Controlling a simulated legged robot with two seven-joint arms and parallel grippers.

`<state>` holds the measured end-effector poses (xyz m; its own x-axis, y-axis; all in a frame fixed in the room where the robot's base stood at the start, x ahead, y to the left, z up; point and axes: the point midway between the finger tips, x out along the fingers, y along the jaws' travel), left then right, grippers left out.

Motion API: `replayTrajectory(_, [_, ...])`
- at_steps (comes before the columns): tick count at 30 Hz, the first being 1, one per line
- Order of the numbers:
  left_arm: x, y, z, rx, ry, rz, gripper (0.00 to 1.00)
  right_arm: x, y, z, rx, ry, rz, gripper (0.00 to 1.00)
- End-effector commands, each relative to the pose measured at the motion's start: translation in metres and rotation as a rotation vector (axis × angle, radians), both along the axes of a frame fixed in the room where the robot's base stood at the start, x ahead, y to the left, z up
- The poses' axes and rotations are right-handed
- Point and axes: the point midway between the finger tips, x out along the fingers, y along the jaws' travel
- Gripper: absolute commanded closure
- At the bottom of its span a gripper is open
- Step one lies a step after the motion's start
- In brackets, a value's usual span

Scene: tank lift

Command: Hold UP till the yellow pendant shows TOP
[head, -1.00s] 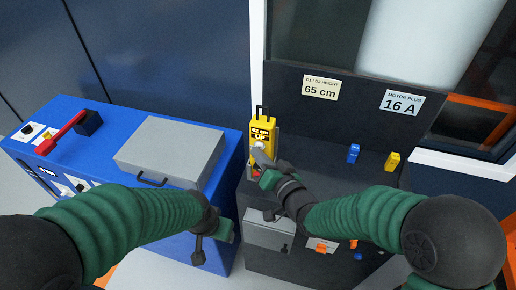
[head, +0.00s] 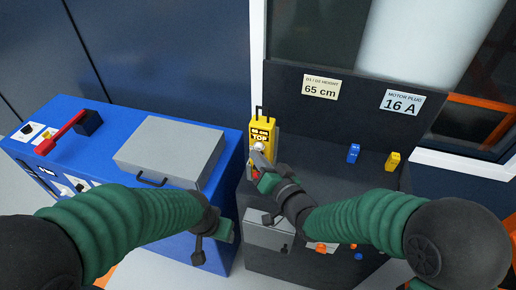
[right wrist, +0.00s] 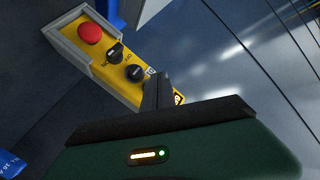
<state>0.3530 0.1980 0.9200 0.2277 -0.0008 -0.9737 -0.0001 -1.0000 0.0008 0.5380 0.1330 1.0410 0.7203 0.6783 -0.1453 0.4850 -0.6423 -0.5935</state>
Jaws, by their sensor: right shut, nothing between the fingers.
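The yellow pendant (head: 263,128) stands upright in a grey holder at the back left of the dark cabinet. Its small display reads TOP under a line ending in cm. My right gripper (head: 261,153) is shut and empty, its tips at a pale button on the pendant's face; whether they touch is hard to tell. In the right wrist view, the shut fingers (right wrist: 157,91) lie over the pendant (right wrist: 122,83), which shows a red button and two black knobs; the fingers hide part of it. My left gripper (head: 212,242) hangs before the blue cabinet, its fingers unclear.
The blue cabinet (head: 110,118) at left carries a grey lidded box (head: 170,148) and a red lever (head: 62,132). A blue plug (head: 353,153) and a yellow plug (head: 392,161) stand on the dark cabinet (head: 325,170). Signs reading 65 cm and 16 A are behind.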

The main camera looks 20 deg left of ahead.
Motion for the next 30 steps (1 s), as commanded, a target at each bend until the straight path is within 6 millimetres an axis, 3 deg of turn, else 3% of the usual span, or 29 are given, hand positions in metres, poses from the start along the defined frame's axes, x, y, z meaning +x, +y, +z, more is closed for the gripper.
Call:
replayTrajectory(14, [0.000,0.000,-0.002,0.000,0.000,0.000,0.42,-0.010,0.001,0.000,0.001,0.000,0.001,1.00])
replayTrajectory(30, [0.000,0.000,-0.007,0.000,0.000,0.000,0.42,-0.058,0.002,0.000,0.000,0.000,0.001,1.00])
